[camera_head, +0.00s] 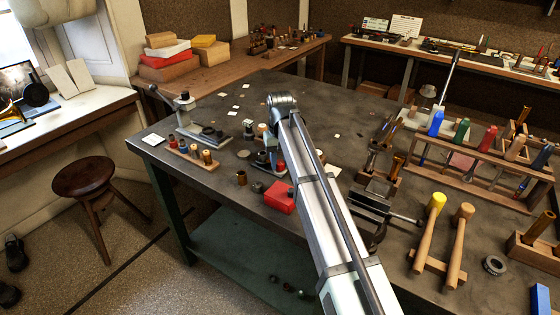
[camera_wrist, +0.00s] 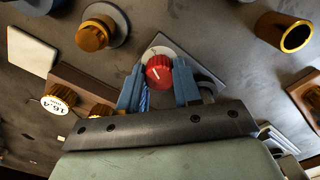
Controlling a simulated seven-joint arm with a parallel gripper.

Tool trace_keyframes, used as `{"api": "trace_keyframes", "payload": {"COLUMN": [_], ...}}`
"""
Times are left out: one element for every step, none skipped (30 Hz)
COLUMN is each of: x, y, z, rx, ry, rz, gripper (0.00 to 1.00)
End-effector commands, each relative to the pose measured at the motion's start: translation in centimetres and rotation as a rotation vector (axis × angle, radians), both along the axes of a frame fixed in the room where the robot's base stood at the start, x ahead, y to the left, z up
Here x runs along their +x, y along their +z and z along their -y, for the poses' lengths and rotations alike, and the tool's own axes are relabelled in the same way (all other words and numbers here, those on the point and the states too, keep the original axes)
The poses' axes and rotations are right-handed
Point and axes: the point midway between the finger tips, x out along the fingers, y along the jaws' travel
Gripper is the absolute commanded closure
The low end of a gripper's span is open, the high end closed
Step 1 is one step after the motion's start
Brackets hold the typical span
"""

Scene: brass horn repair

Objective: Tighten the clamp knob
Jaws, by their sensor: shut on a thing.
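A round red knob (camera_wrist: 159,70) with a white line on its face sits near the middle of the wrist view. I take it to be the clamp knob. The blue fingers of my gripper (camera_wrist: 160,84) are on either side of it and shut on it. A pale, plate-like piece (camera_wrist: 203,72) shows behind the knob. The clamp's body is mostly hidden by my fingers and palm. In the head view, my arm reaches over the dark bench and hides most of the gripper and the place where it holds.
A brass knob on a grey round base (camera_wrist: 96,33) and an open brass cup (camera_wrist: 283,33) stand near the gripper. A wooden rack (camera_head: 193,154) holds several knobs to the left. A red box (camera_head: 280,197) lies beside my arm. Mallets (camera_head: 428,232) and a tool rack stand right.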

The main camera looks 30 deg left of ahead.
Motion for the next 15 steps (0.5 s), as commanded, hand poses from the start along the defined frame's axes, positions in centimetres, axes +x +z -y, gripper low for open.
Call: {"api": "trace_keyframes", "payload": {"x": [0.01,0.01,0.01,0.01,0.01,0.01,0.01,0.01,0.01,0.01,0.01,0.01,0.01,0.01,0.01], "y": [0.03,0.03,0.03,0.03,0.03,0.03,0.03,0.03,0.03,0.03,0.03,0.03,0.03,0.03,0.03], "z": [-0.01,-0.01,0.0,0.0,0.0,0.0,0.0,0.0,0.0,0.0,0.0,0.0,0.0,0.0,0.0], "rx": [0.0,0.0,0.0,0.0,0.0,0.0,0.0,0.0,0.0,0.0,0.0,0.0,0.0,0.0,0.0], "ry": [-0.016,-0.025,-0.034,-0.041,-0.047,-0.053,-0.056,-0.059,-0.061,-0.063,-0.064,-0.065,-0.065,-0.065,-0.065], "rz": [0.0,0.0,0.0,0.0,0.0,0.0,0.0,0.0,0.0,0.0,0.0,0.0,0.0,0.0,0.0], "gripper": [0.98,0.98,0.98,0.98,0.98,0.98,0.98,0.97,0.97,0.97,0.97,0.97,0.97,0.97,0.97]}}
